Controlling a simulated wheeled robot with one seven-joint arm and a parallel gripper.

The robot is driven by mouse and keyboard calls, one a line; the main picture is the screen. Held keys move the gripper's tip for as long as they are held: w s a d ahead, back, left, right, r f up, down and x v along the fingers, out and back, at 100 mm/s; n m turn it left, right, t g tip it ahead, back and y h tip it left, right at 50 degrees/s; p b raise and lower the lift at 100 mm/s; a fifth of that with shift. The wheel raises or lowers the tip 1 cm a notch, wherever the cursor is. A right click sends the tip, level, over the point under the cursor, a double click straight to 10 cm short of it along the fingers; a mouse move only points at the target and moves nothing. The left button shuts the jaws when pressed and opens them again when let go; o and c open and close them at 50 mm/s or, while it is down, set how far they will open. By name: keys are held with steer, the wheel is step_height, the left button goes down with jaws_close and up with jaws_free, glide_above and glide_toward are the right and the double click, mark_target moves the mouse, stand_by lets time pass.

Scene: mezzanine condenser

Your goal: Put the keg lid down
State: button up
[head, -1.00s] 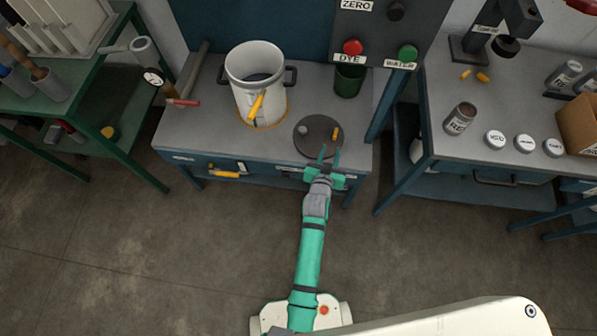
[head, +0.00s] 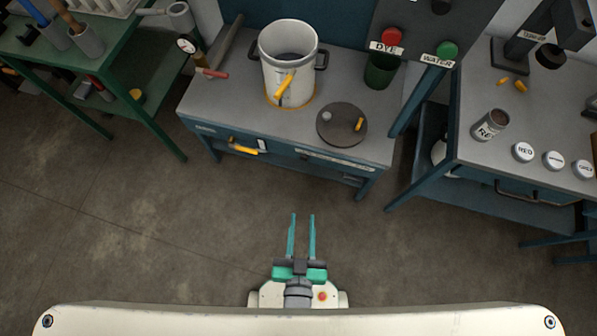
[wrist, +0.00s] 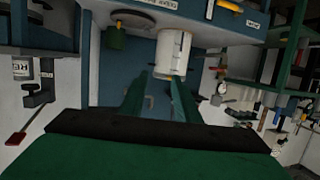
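The keg lid (head: 342,125) is a dark grey disc with an orange handle and a small pale knob. It lies flat on the grey bench top (head: 225,100), right of the white keg (head: 289,72). The keg stands upright and uncovered, with an orange tap at its front. In the wrist view the keg (wrist: 173,52) shows beyond my fingers, and the lid's edge (wrist: 133,18) shows to its left. My gripper (head: 302,215) is over the floor in front of the bench, well apart from the lid. Its fingers are parallel with an empty gap between them.
A red DYE button (head: 392,36) and green WATER button (head: 447,49) are behind the bench, above a dark green cup (head: 381,70). A right-hand bench holds a RED jar (head: 490,125) and several white caps. A green rack (head: 130,60) stands left. Floor between is clear.

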steer(key=s+a+r+y, duration=0.1)
steer(key=s+r, duration=0.3)
steer(key=r, duration=0.2)
steer(key=shift+s+r+n, duration=0.3)
steer(key=shift+s+n, duration=0.05)
steer(key=shift+n, duration=0.05)
stand_by(0.7)
